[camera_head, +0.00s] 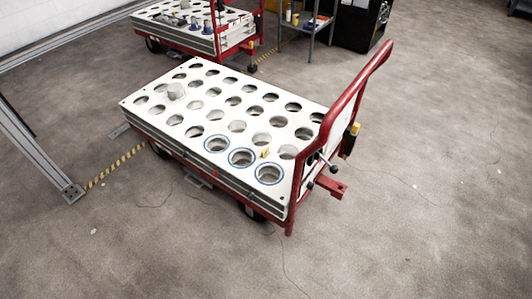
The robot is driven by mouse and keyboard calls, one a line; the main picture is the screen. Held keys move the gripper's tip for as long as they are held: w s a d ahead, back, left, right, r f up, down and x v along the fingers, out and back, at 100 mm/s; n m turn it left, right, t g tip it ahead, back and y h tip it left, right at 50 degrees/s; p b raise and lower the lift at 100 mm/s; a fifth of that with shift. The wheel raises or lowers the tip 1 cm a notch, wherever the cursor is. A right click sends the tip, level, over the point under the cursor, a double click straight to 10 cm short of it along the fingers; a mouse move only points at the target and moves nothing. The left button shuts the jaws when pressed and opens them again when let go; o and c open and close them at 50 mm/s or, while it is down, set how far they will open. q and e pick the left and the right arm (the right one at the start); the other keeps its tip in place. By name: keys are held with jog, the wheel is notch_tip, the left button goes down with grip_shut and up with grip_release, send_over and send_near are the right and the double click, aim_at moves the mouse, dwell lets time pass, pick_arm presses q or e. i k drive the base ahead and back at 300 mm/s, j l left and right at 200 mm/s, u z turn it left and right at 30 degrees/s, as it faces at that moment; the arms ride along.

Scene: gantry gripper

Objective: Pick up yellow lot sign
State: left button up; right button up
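A small yellow sign (265,152) stands on the white top of the near cart (308,112), close to the cart's handle end. It is just above the blue-ringed holes in the picture. It is too small to read. A second yellow item (355,128) is fixed by the red handle, and I cannot tell what it is. Neither of my grippers shows in the head view.
The cart top has rows of round holes, several blue-ringed, and a grey cylindrical part (175,91). A red handle (358,85) rises at the right. A second cart (190,40) and a shelf (307,22) stand behind. A metal frame (40,150) is at left. Floor in front and right is clear.

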aim_at(265, 152)
jog(key=i+j+z, duration=0.1)
jog(key=i+j, duration=0.15)
jog(key=j, duration=0.15)
jog(key=i+j+z, duration=0.1)
jog(key=i+j, duration=0.4)
jog(key=j, duration=0.3)
jog(key=l+z, duration=0.05)
